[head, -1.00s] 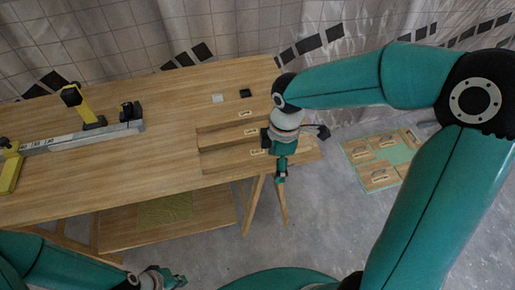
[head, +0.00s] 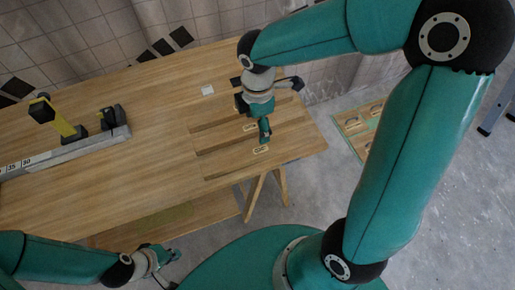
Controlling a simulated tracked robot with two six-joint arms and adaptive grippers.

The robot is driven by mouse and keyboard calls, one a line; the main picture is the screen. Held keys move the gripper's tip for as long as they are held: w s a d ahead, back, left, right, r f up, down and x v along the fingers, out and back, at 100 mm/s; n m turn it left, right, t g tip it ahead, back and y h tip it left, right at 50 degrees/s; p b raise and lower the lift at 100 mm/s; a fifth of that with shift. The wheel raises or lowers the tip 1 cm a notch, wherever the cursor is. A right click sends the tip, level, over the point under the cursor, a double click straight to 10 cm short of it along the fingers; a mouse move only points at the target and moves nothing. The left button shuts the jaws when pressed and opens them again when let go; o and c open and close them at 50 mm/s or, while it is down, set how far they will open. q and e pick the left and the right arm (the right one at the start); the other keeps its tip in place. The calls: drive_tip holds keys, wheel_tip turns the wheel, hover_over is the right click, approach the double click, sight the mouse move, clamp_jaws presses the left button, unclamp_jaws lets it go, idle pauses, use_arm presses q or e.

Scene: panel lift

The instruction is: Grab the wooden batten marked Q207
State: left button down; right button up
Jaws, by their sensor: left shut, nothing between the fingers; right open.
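Several wooden battens lie side by side near the table's right end: a back one (head: 215,126) and a front one (head: 222,161) are clear. Pale labels sit on them, one left of my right gripper (head: 250,127) and one just below it (head: 261,150). The lettering is too small to read, so I cannot tell which batten is Q207. My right gripper (head: 265,139) is open and empty, pointing down over the battens and hiding part of them. I cannot tell if it touches one. My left gripper (head: 172,255) is shut and empty, low in front of the table.
The wooden table (head: 150,95) carries a white square (head: 208,90) and a metal rail (head: 85,147) with a yellow-and-black clamp (head: 58,120) at left. Boards with handles (head: 358,125) lie on the floor at right. A trestle leg (head: 255,197) stands below the table.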

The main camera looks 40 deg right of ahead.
sight(260, 149)
drive_tip(key=f, duration=1.3)
drive_tip(key=shift+s+d+f, duration=0.15)
drive_tip(key=shift+d+f, duration=0.25)
drive_tip(key=shift+c, duration=0.2)
drive_tip(key=c, duration=1.3)
drive_tip(key=shift+c, duration=0.4)
drive_tip(key=shift+r, duration=0.15)
